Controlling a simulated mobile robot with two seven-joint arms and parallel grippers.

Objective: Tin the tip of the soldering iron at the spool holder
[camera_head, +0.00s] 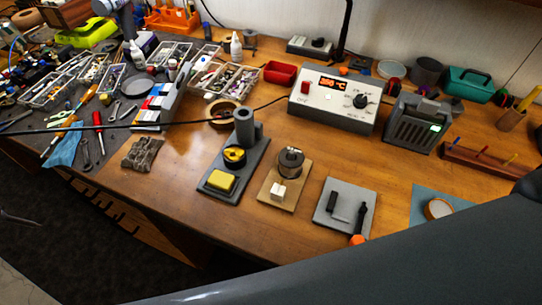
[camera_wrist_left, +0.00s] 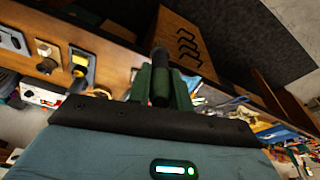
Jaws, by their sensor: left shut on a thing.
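The spool holder (camera_head: 285,180) is a wooden board with a solder spool on a post and a pale block at its front, standing mid-bench in the head view. It also shows at upper left in the left wrist view (camera_wrist_left: 47,58). My left gripper (camera_wrist_left: 160,88) is shut on a dark cylindrical handle (camera_wrist_left: 160,62), apparently the soldering iron. It is held clear of the bench and away from the spool holder. The iron's tip is not visible. My left gripper is not clearly seen in the head view. My right gripper is not in view.
An iron stand (camera_head: 236,160) with a yellow sponge is left of the spool holder; a grey board (camera_head: 345,207) is right. The soldering station (camera_head: 334,101) is behind. A black cable (camera_head: 90,128) crosses leftward. My large grey arm link covers the lower right. Tools crowd the left.

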